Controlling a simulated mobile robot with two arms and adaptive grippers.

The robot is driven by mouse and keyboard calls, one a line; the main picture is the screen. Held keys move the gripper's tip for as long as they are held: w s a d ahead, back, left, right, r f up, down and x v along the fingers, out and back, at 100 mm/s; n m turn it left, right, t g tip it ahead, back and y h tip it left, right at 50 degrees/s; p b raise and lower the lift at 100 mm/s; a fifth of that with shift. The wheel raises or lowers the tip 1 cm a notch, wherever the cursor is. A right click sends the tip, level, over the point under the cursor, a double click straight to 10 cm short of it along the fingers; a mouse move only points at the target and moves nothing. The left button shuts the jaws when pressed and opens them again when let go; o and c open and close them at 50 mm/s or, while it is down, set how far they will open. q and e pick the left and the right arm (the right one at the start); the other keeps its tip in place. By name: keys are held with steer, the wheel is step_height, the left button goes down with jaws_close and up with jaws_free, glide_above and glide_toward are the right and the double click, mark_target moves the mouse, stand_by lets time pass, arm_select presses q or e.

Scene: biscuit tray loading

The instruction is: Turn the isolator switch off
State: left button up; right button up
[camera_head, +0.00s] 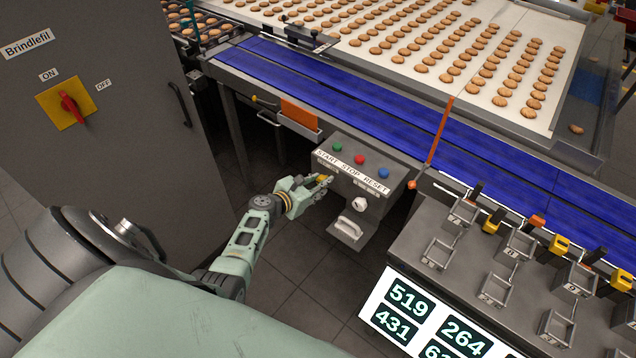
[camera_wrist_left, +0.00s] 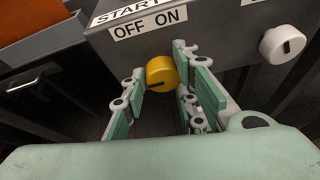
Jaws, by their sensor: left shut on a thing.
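The isolator switch, a red handle (camera_head: 70,106) on a yellow plate (camera_head: 52,113), is on a grey cabinet at the upper left of the head view. ON and OFF labels sit above it; the handle lies aslant, its upper end toward ON. My left gripper (camera_head: 322,182) is away from it, at the front of the control box (camera_head: 385,163). In the left wrist view the gripper (camera_wrist_left: 165,92) is shut on a yellow knob (camera_wrist_left: 160,70) below an OFF ON label (camera_wrist_left: 150,24). The knob's dark mark is low on its face. My right gripper is out of view.
The control box carries green, red and blue buttons and a white knob (camera_head: 360,204). A blue conveyor (camera_head: 330,90) runs behind it, with biscuits beyond. A sloped panel with number displays (camera_head: 430,325) stands at the lower right. Bare floor (camera_head: 300,280) shows below the box.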

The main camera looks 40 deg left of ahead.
arm_select(q)
steer(key=o, duration=0.8)
steer(key=shift+w+a+r, duration=0.25)
steer(key=shift+a+r, duration=0.2)
steer(key=shift+a, duration=0.05)
steer(key=shift+o, duration=1)
steer(key=shift+a+f, duration=0.1)
steer(key=shift+f, duration=0.05)
steer(key=shift+s+d+f, duration=0.15)
steer(key=shift+s+d, duration=0.05)
steer(key=shift+d, duration=0.1)
steer(key=shift+s, duration=0.55)
steer(key=d+v, duration=0.1)
steer(key=v, duration=1)
steer(key=shift+a+r, duration=0.2)
steer(key=shift+a, duration=0.3)
steer(key=shift+w, duration=0.15)
